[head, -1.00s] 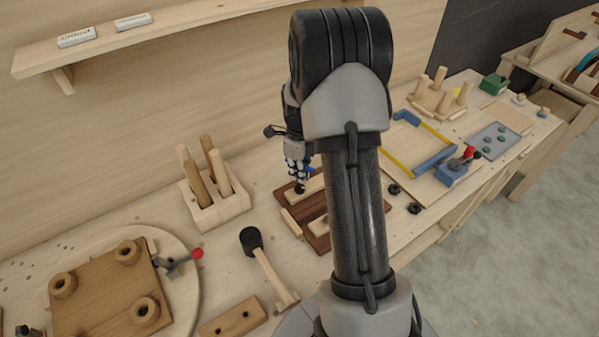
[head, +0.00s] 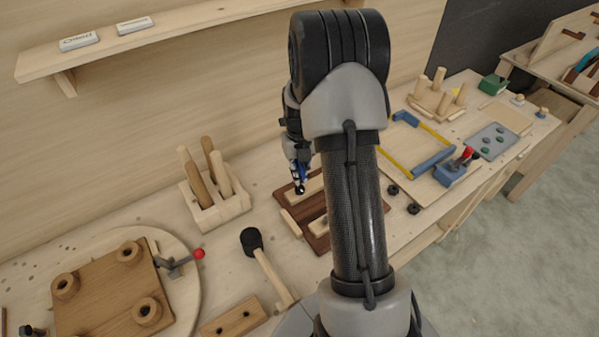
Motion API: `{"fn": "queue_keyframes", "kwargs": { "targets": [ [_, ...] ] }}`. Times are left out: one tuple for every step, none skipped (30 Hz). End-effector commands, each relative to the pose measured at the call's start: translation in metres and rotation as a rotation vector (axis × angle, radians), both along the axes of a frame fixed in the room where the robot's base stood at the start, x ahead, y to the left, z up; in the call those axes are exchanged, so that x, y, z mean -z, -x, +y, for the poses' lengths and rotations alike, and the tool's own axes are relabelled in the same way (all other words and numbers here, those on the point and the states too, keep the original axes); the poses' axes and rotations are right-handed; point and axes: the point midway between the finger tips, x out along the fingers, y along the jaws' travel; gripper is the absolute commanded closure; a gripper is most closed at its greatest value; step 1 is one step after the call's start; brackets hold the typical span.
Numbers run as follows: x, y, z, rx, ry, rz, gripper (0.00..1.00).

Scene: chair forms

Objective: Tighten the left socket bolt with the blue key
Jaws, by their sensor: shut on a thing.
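My gripper (head: 299,180) is at the end of the arm, low over the dark wooden board (head: 316,232) in the middle of the bench. A small patch of blue, the blue key (head: 303,171), shows at the fingers, and they are shut on it. Most of the key is hidden by the fingers and my arm.
A mallet (head: 262,262) lies left of the board. A block with upright pegs (head: 220,207) stands behind it. At the left is a round turntable (head: 186,300) with a red-knobbed clamp (head: 182,261). Black rings (head: 414,208) and a blue clamp (head: 452,174) are at the right.

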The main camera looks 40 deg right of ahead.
Motion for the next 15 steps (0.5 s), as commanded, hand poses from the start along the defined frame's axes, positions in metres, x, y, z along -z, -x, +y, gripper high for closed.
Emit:
{"fn": "queue_keyframes", "kwargs": {
  "targets": [
    [-0.001, -0.001, -0.001, -0.02, 0.002, -0.003, 1.0],
    [-0.001, -0.001, -0.001, -0.045, 0.002, -0.003, 1.0],
    [-0.001, -0.001, -0.001, -0.085, 0.002, -0.003, 1.0],
    [-0.001, -0.001, -0.001, -0.115, 0.002, -0.003, 1.0],
    [-0.001, -0.001, -0.001, -0.142, 0.002, -0.003, 1.0],
    [-0.001, -0.001, -0.001, -0.171, 0.002, -0.003, 1.0],
    [-0.001, -0.001, -0.001, -0.186, 0.002, -0.003, 1.0],
    [-0.001, -0.001, -0.001, -0.196, 0.002, -0.003, 1.0],
    [-0.001, -0.001, 0.0, -0.201, 0.002, -0.003, 1.0],
    [-0.002, -0.001, 0.0, -0.201, 0.002, -0.003, 1.0],
    [-0.003, -0.001, 0.0, -0.201, 0.002, -0.002, 1.0],
    [-0.005, -0.001, 0.0, -0.2, 0.002, -0.002, 1.0],
    [-0.007, -0.001, 0.0, -0.2, 0.002, -0.002, 1.0],
    [-0.01, -0.001, 0.0, -0.2, 0.002, -0.002, 1.0],
    [-0.013, -0.001, 0.0, -0.2, 0.002, -0.002, 1.0]
  ]
}}
